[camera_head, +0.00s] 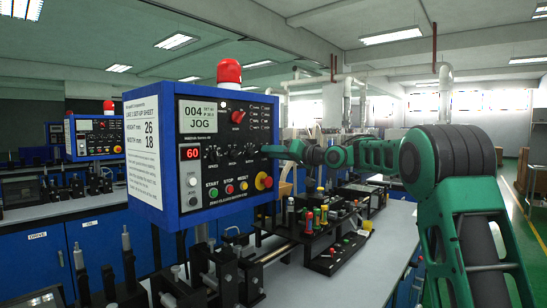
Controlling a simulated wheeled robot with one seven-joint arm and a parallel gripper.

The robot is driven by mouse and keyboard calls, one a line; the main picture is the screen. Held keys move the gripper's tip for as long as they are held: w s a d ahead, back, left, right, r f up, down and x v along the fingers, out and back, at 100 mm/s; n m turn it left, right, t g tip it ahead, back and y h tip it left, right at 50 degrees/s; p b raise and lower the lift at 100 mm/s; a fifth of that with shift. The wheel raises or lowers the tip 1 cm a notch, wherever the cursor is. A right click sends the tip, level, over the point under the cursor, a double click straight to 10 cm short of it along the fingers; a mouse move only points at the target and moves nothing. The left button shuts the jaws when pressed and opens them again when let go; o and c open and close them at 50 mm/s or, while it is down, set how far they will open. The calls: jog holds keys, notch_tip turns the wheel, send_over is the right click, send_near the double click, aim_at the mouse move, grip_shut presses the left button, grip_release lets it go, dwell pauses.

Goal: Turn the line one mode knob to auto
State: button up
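A blue-framed control box (187,106) with a black front panel stands on a post at the left centre. Its screen (201,115) reads "004" and "JOG". A red knob (238,117) sits right of the screen. A row of black knobs (231,152) lies below it, beside a red "60" readout (190,153). The knob labels are too small to read, so I cannot tell which is the mode knob. My gripper (272,151) is at the panel's right edge, level with the black knob row. Its fingers are small and dark; their opening and any contact are unclear.
A red beacon (229,71) tops the box. A set-up sheet (143,149) covers its left side. A second, similar box (93,137) stands behind left. Tool racks (335,256) stand below.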

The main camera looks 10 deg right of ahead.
jog(key=shift+c, duration=0.4)
grip_shut()
jog(key=shift+d, duration=0.15)
jog(key=n, duration=1.1)
jog(key=shift+d+n, duration=0.1)
jog(key=shift+n, duration=0.2)
